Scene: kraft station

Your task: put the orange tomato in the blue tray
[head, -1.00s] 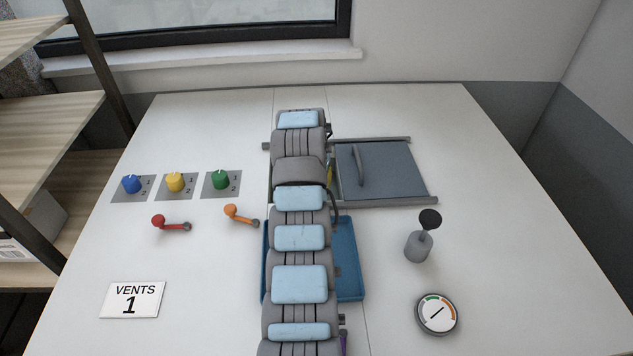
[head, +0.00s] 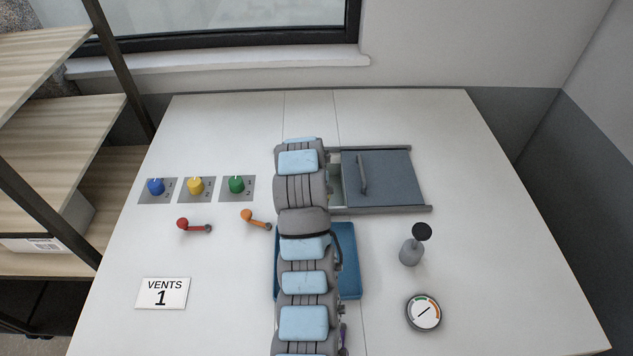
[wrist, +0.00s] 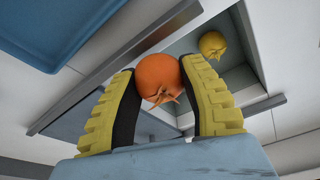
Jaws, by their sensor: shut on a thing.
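The orange tomato (wrist: 158,80) is between the two yellow-padded fingers of my gripper (wrist: 165,95) in the wrist view, and the gripper is shut on it. It appears held above the open part of a recessed compartment. The blue tray (head: 349,262) lies on the table under my arm in the head view, with its middle hidden and its right side showing. The tray also fills the upper left of the wrist view (wrist: 60,25). My gripper and the tomato are hidden behind my arm in the head view.
A yellow tomato (wrist: 212,45) lies in the compartment, whose grey sliding lid (head: 385,178) covers its right part. A red lever (head: 190,225), an orange lever (head: 255,218) and several knobs stand left. A grey joystick (head: 412,250) and a gauge (head: 424,312) stand right.

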